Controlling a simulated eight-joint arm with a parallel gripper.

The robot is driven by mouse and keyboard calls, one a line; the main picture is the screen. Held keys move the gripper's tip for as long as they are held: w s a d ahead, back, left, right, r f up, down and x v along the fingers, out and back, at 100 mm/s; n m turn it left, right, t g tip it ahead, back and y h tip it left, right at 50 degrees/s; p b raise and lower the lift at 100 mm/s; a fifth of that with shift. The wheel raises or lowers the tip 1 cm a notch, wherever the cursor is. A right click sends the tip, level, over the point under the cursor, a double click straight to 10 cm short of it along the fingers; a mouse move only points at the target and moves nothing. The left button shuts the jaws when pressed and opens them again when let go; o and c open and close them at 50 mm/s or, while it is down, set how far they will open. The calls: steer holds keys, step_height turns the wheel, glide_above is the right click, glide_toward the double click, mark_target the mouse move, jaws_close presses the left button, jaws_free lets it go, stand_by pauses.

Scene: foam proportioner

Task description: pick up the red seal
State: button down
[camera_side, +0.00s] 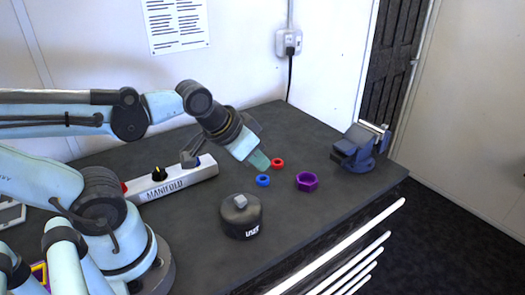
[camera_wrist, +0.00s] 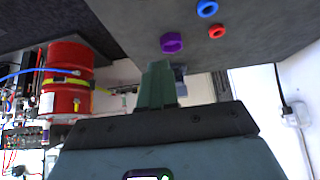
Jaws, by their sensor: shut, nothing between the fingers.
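The red seal (camera_side: 277,162) is a small red ring lying flat on the dark bench, beside the blue ring (camera_side: 263,180) and left of the purple ring (camera_side: 307,181). In the wrist view the red seal (camera_wrist: 217,31) is at the upper right, just below the blue ring (camera_wrist: 207,8), with the purple ring (camera_wrist: 171,42) to its left. My gripper (camera_side: 262,163) is shut and empty, above the bench and close to the red seal in the side view. Its green fingers show together in the wrist view (camera_wrist: 158,84), apart from the red seal.
A white manifold block (camera_side: 170,182) stands left of the rings. A dark lidded pot (camera_side: 241,216) is in front of them. A blue vise (camera_side: 355,148) sits at the bench's right end. In the wrist view a red drum (camera_wrist: 68,80) is at the left.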

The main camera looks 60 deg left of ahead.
steer(key=c, duration=1.8)
jaws_free()
steer(key=o, duration=1.2)
steer(key=m+g, duration=0.7)
steer(key=m, duration=0.2)
glide_above(276, 162)
step_height(276, 162, down, 2)
steer(key=f, duration=0.6)
steer(key=shift+w+d+f, duration=0.15)
steer(key=shift+w+f, duration=0.05)
steer(key=shift+f, duration=0.05)
steer(key=shift+s+a+f, duration=0.1)
steer(key=shift+f, duration=1.25)
steer(key=shift+s+a+f, duration=0.1)
steer(key=shift+f, duration=1.2)
